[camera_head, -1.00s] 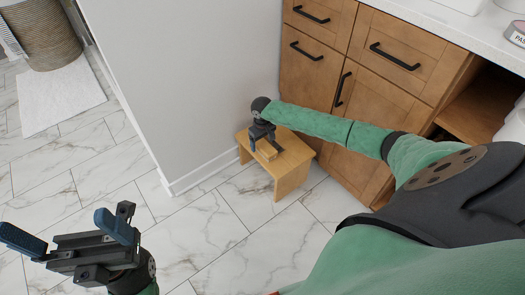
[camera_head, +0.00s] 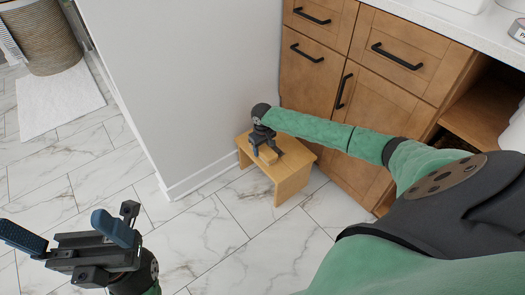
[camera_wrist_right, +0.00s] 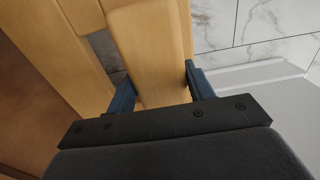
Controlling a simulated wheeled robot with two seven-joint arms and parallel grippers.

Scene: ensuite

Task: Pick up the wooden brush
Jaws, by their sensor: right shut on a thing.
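The wooden brush (camera_head: 268,158) is a pale wooden block at the top of a small wooden stool (camera_head: 290,178). My right gripper (camera_head: 264,145) points down over the stool and is shut on the brush. In the right wrist view the brush (camera_wrist_right: 150,45) runs between the two blue fingers of the gripper (camera_wrist_right: 160,88), one on each side. I cannot tell whether the brush still touches the stool top; its bristles are hidden. My left gripper (camera_head: 68,235) is open and empty above the floor at the lower left.
A wall corner (camera_head: 185,90) stands just left of the stool. Wooden cabinets (camera_head: 350,85) with black handles stand behind and to the right. A woven basket (camera_head: 45,40) and a white mat (camera_head: 60,100) are at the far left. The marble floor (camera_head: 200,235) in front is clear.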

